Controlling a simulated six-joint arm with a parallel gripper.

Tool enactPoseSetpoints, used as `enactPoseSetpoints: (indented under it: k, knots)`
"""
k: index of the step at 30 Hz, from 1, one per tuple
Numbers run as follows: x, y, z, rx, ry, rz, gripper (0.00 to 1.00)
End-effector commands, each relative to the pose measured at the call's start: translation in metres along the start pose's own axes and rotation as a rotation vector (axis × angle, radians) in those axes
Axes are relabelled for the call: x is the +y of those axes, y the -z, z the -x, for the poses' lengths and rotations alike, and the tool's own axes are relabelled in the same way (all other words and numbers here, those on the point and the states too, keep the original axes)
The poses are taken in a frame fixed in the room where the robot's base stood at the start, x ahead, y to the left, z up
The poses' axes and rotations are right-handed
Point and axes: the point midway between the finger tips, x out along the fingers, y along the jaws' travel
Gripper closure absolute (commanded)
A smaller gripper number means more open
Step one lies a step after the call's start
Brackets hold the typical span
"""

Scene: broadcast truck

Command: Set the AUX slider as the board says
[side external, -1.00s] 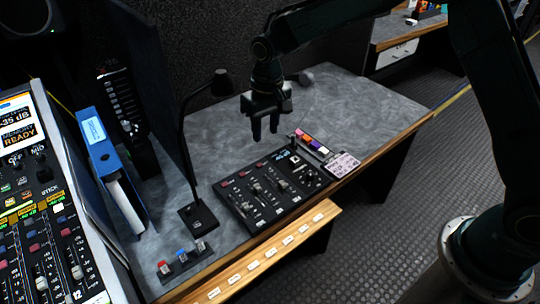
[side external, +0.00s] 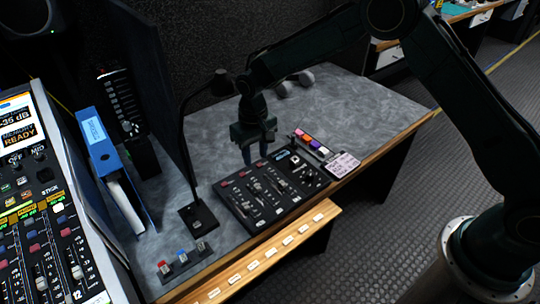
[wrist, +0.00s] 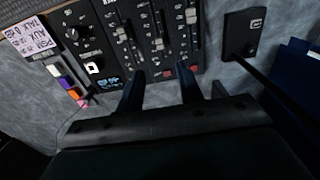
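The black mixer panel (side external: 275,186) lies on the grey desk, with several sliders and knobs; its sliders also show in the wrist view (wrist: 146,30). The slider labels are too small to read, so I cannot tell which one is AUX. The pale board card (side external: 342,165) lies at the panel's right; in the wrist view (wrist: 32,38) it has lines that seem to read PGM, AUX and TALK, its values unclear. My gripper (side external: 258,160) is open and empty, pointing down near the panel's back edge. In the wrist view its fingers (wrist: 160,88) stand apart, with no slider between them.
A gooseneck microphone (side external: 197,216) stands left of the panel, its stem rising close to my gripper. A strip of coloured blocks (side external: 312,144) lies behind the card. A small switch box (side external: 186,258) sits at the front left. The desk's back right is mostly clear.

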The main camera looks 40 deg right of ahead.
Motion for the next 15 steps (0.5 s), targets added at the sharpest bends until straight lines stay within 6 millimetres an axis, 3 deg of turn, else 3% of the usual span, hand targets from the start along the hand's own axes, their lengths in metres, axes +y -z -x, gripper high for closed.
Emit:
enactPoseSetpoints:
  k: [15]
  knots:
    - [0.0,-0.001,-0.077,-0.003,-0.001,0.0,0.64]
